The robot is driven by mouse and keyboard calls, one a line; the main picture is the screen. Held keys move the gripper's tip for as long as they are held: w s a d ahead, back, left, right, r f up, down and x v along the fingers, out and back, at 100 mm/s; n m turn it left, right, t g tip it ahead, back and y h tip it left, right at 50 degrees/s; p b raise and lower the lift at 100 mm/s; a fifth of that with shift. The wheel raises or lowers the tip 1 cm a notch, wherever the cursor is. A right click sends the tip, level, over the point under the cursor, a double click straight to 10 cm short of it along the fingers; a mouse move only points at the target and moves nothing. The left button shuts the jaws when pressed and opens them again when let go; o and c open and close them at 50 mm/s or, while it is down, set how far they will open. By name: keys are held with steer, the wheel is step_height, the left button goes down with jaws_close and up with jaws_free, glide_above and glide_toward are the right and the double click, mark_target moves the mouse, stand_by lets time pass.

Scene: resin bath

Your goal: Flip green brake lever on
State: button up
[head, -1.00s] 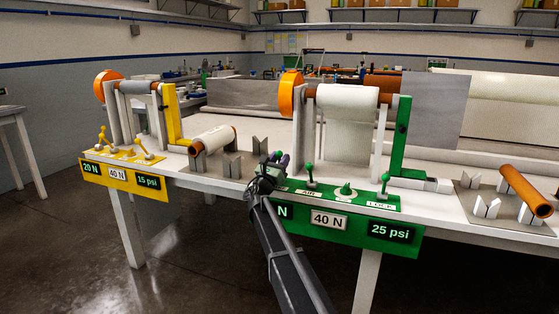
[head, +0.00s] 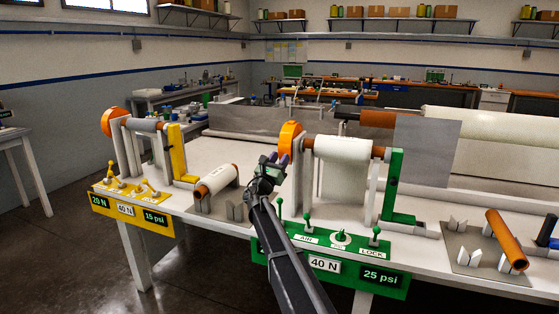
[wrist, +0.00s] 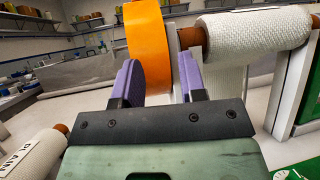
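The green control panel (head: 380,257) sits on the bench front. Its leftmost green lever (head: 280,212) stands upright just right of my arm; its label is hidden by the arm. To its right are the AIR lever (head: 309,227), a round knob (head: 340,236) and the LOCK lever (head: 375,234). My gripper (head: 272,164) is above and behind the leftmost lever, apart from it. In the wrist view my gripper (wrist: 159,82) has its purple fingers apart with nothing between them; no lever shows there.
An orange disc (head: 289,140) and white roll (head: 342,150) stand just beyond my gripper. A smaller white roll (head: 217,180) rests on the left. A yellow panel (head: 128,211) is further left.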

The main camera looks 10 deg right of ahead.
steer(key=g+y+b, duration=0.4)
steer(key=b, duration=0.8)
glide_toward(280, 208)
steer(key=x, duration=1)
steer(key=shift+w+f, duration=0.2)
steer(key=shift+w, duration=0.15)
steer(key=shift+c, duration=0.3)
jaws_close()
